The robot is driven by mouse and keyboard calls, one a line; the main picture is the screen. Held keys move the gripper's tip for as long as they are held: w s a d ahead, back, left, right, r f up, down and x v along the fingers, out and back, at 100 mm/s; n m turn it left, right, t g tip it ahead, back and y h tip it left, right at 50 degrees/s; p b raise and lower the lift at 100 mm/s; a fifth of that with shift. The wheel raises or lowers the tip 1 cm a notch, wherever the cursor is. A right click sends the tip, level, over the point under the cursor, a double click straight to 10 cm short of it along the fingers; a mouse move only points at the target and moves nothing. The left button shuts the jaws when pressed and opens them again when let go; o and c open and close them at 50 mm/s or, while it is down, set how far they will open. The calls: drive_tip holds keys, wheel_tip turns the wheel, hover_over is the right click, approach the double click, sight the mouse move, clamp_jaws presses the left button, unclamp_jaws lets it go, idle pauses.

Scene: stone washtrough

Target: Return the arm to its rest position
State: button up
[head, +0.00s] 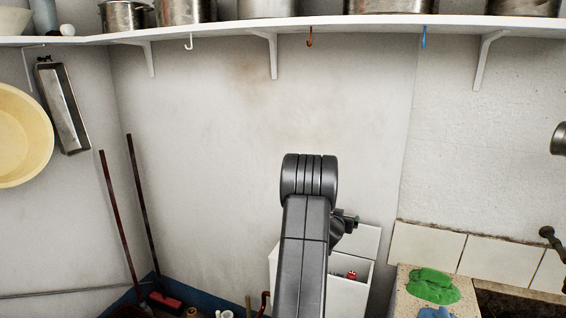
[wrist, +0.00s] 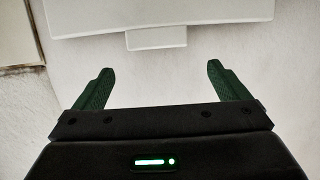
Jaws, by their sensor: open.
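My gripper (wrist: 155,85) shows in the wrist view with its two green fingers spread wide apart. It is open and nothing is between the fingers. In the head view my arm rises from the bottom centre in front of the wall, and its links hide the gripper's fingers. Beyond the fingers in the wrist view are a pale wall and part of a white box-like thing (wrist: 155,38) at the top.
A shelf (head: 350,27) with pots and hooks runs along the top. A white open box (head: 346,296) is behind my arm. A green cloth (head: 433,286) lies on the stone trough's edge (head: 405,300) at right. Brooms (head: 122,220) lean at left. The middle wall is bare.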

drive_tip(key=shift+p+x, duration=0.65)
drive_tip(key=shift+x, duration=1.9)
drive_tip(key=shift+s, duration=0.1)
